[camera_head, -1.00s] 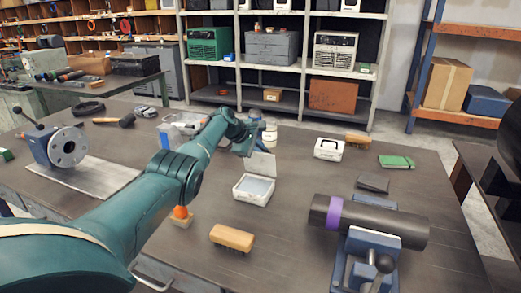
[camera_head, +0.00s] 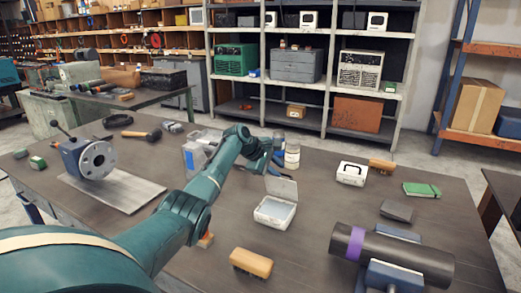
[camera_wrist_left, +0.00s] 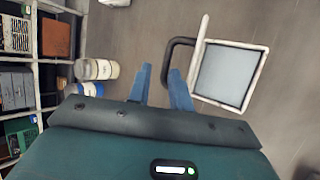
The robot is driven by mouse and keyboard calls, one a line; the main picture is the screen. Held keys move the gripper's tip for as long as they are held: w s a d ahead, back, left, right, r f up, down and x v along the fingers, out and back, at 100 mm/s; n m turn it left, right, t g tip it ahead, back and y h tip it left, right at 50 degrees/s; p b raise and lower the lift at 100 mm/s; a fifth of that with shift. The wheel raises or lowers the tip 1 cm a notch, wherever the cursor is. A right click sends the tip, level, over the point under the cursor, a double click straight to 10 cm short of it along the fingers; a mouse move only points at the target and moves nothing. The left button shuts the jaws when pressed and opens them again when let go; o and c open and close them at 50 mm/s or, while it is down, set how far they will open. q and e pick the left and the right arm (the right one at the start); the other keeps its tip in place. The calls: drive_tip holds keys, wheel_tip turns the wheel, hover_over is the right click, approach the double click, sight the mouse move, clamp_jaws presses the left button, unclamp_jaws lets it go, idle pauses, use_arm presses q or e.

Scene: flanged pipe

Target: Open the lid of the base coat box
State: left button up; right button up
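A white box (camera_head: 275,222) stands on the bench with its lid (camera_head: 282,187) raised at the back. Its open tray (camera_wrist_left: 224,76) shows in the left wrist view, with the lid nearly edge-on and a dark handle (camera_wrist_left: 173,52) on it. I cannot read a label on it. A second white box (camera_head: 352,174), shut and with a handle, stands farther right. My left gripper (camera_head: 276,168) is just behind the raised lid. Its blue fingers (camera_wrist_left: 160,68) are apart and empty. One fingertip is close to the handle; I cannot tell whether they touch. My right gripper is out of view.
Pale jars (camera_head: 292,155) stand close behind my left gripper. A wooden brush (camera_head: 251,262) lies in front of the open box. A dark pipe (camera_head: 400,254) with a purple band is at the right. Bare bench lies between the open box and pipe.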

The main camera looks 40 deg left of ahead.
use_arm(q)
drive_tip(key=v, duration=0.9)
drive_tip(key=shift+r, duration=0.3)
